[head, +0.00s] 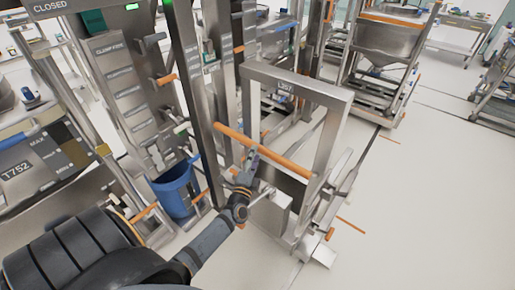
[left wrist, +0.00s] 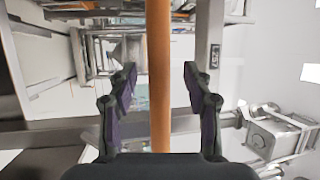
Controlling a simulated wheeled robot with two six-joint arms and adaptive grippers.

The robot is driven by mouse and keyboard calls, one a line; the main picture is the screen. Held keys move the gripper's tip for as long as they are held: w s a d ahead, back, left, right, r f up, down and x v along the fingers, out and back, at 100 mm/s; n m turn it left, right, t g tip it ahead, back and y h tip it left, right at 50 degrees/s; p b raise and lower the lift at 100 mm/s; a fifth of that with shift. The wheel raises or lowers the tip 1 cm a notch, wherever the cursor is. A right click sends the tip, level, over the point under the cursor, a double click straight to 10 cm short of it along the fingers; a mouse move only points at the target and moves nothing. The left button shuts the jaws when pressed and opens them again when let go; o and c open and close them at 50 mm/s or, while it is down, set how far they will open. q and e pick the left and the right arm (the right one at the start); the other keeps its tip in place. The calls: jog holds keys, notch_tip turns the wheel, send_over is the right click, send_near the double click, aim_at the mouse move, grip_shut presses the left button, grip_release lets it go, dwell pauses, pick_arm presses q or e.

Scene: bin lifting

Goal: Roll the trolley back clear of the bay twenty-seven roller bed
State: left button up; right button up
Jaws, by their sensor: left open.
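The trolley (head: 342,115) is a steel frame with a label on its top bar and an orange push bar (head: 285,155) across it. In the head view, my left gripper (head: 250,164) is at the left part of this bar. In the left wrist view, the orange bar (left wrist: 160,45) runs upright between the two spread fingers of my left gripper (left wrist: 160,72), with a gap visible on both sides. The fingers are open and not closed on it. My right gripper is not in view. I cannot clearly make out the bay twenty-seven roller bed.
A tall steel station with several plates (head: 117,73) stands at the left. A blue bucket (head: 176,190) is beside the trolley. Another steel trolley with a hopper (head: 385,45) stands at the back. The floor (head: 425,200) at the right is clear.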

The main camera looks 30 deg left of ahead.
pick_arm(q)
jog(key=x, duration=0.4)
jog(key=shift+w+a+f, duration=0.1)
jog(key=shift+w, duration=0.05)
jog(key=shift+c, duration=0.2)
grip_shut()
